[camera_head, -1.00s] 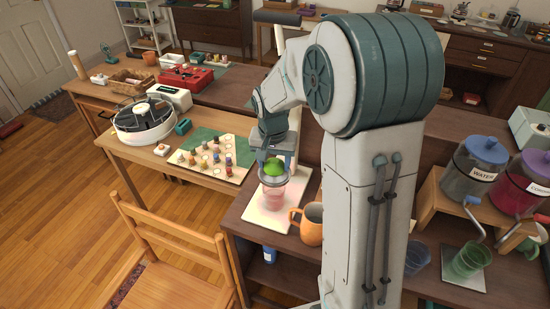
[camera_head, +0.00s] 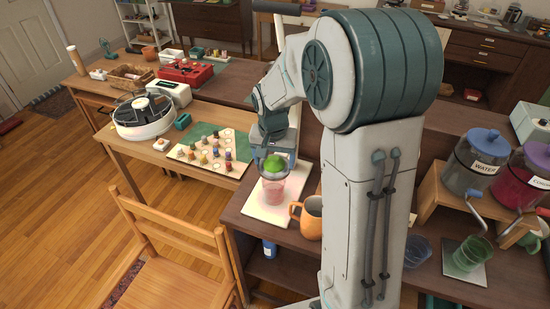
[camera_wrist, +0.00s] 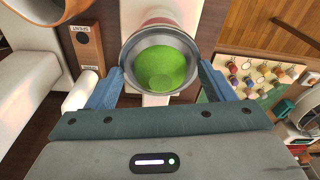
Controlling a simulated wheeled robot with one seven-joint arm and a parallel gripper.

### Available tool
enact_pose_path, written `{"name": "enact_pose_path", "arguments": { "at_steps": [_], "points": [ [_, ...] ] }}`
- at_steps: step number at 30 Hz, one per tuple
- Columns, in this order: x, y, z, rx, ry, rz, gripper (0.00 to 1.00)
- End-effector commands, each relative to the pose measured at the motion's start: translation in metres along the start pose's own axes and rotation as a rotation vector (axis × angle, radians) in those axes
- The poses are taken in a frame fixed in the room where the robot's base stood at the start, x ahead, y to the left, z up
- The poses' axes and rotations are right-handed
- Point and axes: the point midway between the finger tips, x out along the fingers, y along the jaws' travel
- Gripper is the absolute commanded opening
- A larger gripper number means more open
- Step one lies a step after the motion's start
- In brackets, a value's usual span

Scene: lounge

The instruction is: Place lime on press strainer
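The green lime (camera_head: 275,163) sits in the top of the press strainer, above a pinkish clear cup (camera_head: 272,188). In the wrist view the lime (camera_wrist: 160,65) lies inside the strainer's round grey rim (camera_wrist: 133,48). My gripper (camera_wrist: 160,84) is open, with one blue finger on each side of the rim. Gaps show between the fingers and the lime. In the head view my gripper (camera_head: 270,150) is just above and behind the lime, and its fingertips are partly hidden.
A pale board (camera_head: 262,212) lies under the press. An orange mug (camera_head: 311,218) stands close to its right. A game board with several small pieces (camera_head: 215,155) lies to the left. A wooden chair (camera_head: 175,255) stands in front. Jars stand at the far right.

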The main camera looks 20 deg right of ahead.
Motion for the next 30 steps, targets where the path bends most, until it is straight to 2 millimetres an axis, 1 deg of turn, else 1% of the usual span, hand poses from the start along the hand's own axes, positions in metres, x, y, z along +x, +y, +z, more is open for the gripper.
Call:
{"name": "enact_pose_path", "arguments": {
  "at_steps": [5, 8, 12, 18, 21, 26, 29, 30],
  "points": [
    [-0.002, 0.0, 0.0, 0.0, 0.0, 0.0, 0.76],
    [-0.008, 0.0, -0.001, 0.001, 0.0, 0.0, 0.76],
    [-0.023, 0.0, -0.003, 0.001, 0.006, -0.002, 0.76],
    [-0.061, -0.001, -0.002, 0.0, 0.005, -0.003, 0.76],
    [-0.075, -0.001, -0.002, 0.0, 0.003, -0.002, 0.76],
    [-0.087, 0.001, 0.0, -0.004, 0.004, -0.002, 0.76],
    [-0.095, 0.005, 0.009, -0.025, 0.012, -0.006, 0.76],
    [-0.1, 0.009, 0.015, -0.039, 0.018, -0.009, 0.76]
  ]
}}
